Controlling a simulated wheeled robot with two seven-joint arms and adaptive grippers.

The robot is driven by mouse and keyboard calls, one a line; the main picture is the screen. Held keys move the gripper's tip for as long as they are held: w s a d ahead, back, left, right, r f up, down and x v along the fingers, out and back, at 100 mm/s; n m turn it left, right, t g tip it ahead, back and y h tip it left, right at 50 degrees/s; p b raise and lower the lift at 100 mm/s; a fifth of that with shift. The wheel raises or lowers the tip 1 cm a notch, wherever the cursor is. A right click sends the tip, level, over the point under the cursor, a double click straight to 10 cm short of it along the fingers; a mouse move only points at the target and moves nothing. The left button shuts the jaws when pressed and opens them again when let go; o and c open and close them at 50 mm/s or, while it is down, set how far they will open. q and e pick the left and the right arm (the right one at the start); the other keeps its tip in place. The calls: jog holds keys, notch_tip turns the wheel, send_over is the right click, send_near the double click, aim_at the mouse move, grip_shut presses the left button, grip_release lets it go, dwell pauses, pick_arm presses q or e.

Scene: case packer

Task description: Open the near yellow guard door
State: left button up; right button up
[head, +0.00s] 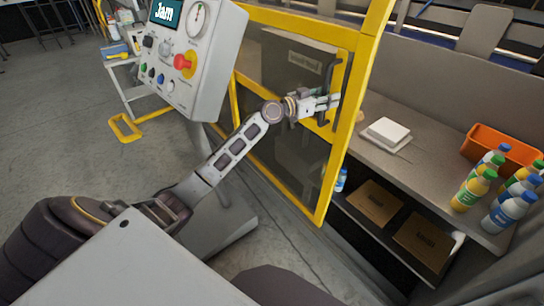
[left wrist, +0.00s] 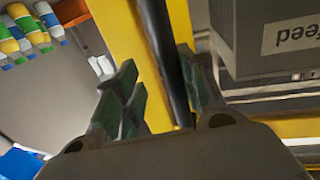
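The near yellow guard door (head: 352,135) stands in the middle of the head view, a yellow frame around a see-through panel. Whether it is ajar cannot be told. Its dark upright bar handle (head: 338,75) is near the frame's right side. My left gripper (head: 332,102) is at the handle. In the left wrist view, the black handle bar (left wrist: 164,50) passes between the two spread fingers of my left gripper (left wrist: 163,85). The bar lies close to the right finger, and yellow frame shows between it and the left finger. My right gripper is not in view.
A grey control box (head: 190,60) with a red knob stands left of the door. Right of the door, a grey shelf (head: 400,160) holds white pads (head: 388,132), an orange bin (head: 500,150) and several bottles (head: 474,190). Flat brown cartons (head: 375,203) lie below.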

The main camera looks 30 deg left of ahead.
pick_arm(q)
jog(key=shift+s+d+b+v, duration=0.65)
jog(key=shift+d+v, duration=0.4)
jog(key=shift+v, duration=5.6)
jog(key=a+f+n+g+y+p, duration=0.1)
jog(key=a+f, duration=0.4)
jog(key=f, duration=0.9)
jog(key=w+a+f+n+g+y+p, duration=0.1)
jog(key=a+f+n+y, duration=0.2)
jog(key=f, duration=1)
jog(key=shift+w+a+f+n+y, duration=0.25)
jog(key=shift+a+f+n+y, duration=0.15)
jog(key=shift+a+y, duration=0.75)
